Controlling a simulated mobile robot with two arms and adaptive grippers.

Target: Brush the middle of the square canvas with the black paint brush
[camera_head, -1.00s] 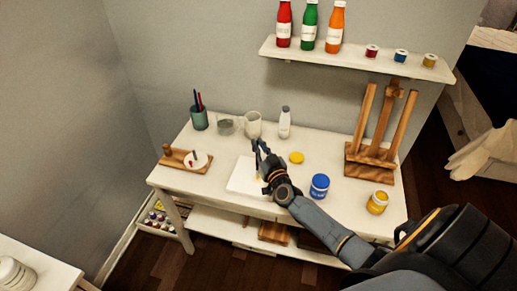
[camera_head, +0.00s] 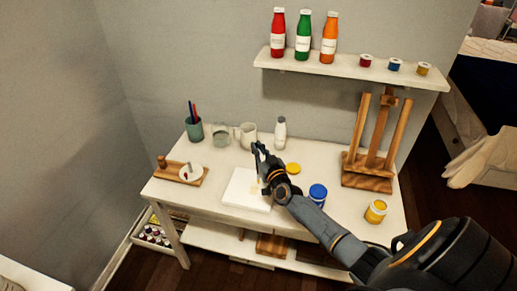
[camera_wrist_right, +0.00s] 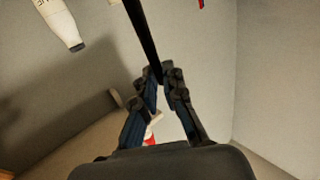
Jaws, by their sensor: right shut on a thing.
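The square canvas (camera_head: 238,190) lies flat and white on the table in the head view. A faint yellowish patch shows near its right side, partly hidden by my gripper. My right gripper (camera_head: 261,162) is over the canvas's right back edge. In the right wrist view my gripper (camera_wrist_right: 160,76) is shut on the black paint brush (camera_wrist_right: 141,28), whose dark handle runs up out of the picture. The brush tip is not clear, and I cannot tell whether it touches the canvas. My left gripper is not in view.
A blue paint jar (camera_head: 318,194) stands right of my arm, with a yellow jar (camera_head: 376,211) farther right. A wooden easel (camera_head: 370,160) stands at the table's right. A white bottle (camera_head: 280,133), mug (camera_head: 246,135) and brush cup (camera_head: 194,130) line the back.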

